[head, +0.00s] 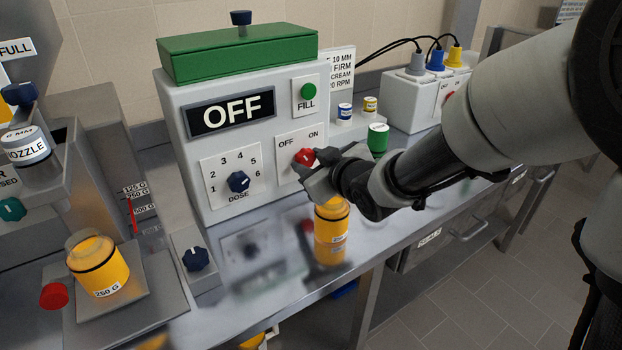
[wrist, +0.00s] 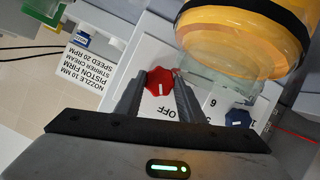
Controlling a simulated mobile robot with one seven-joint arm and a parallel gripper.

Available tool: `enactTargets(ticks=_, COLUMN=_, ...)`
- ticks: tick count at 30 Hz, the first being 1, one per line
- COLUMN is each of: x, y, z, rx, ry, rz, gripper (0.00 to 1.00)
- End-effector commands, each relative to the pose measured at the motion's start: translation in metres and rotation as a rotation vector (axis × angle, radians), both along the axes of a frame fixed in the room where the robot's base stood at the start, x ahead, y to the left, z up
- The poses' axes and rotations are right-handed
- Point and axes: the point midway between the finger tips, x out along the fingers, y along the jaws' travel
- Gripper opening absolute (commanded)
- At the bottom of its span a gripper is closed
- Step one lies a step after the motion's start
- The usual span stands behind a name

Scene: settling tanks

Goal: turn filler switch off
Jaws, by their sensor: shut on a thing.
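The filler (head: 255,160) is a pale grey box with a green lid, and its display (head: 231,112) reads OFF. Its red filler switch (head: 303,157) sits below the OFF and ON labels on the front. My gripper (head: 309,170) reaches it from the right. In the wrist view the fingers of my gripper (wrist: 158,98) lie on either side of the red switch (wrist: 159,82), shut on it. A white mark shows on the knob, with the OFF label near it. The ON label is hidden in the wrist view, and the exact angle of the knob is hard to tell.
A yellow jar (head: 332,235) stands on the bench just below my gripper. The blue dose knob (head: 238,182) is left of the switch, and the green FILL button (head: 308,91) above. Another yellow jar (head: 98,266) sits on the scale at left.

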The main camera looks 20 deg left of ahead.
Motion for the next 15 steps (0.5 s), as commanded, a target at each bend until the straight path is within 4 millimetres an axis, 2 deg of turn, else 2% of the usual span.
enactTargets(ticks=1, x=-0.0006, y=0.0006, z=-0.0048, rx=-0.011, ry=-0.016, rz=0.001, gripper=0.13)
enactTargets(ticks=15, x=-0.0002, y=-0.0002, z=-0.0001, rx=-0.056, ry=-0.063, rz=0.000, gripper=0.13)
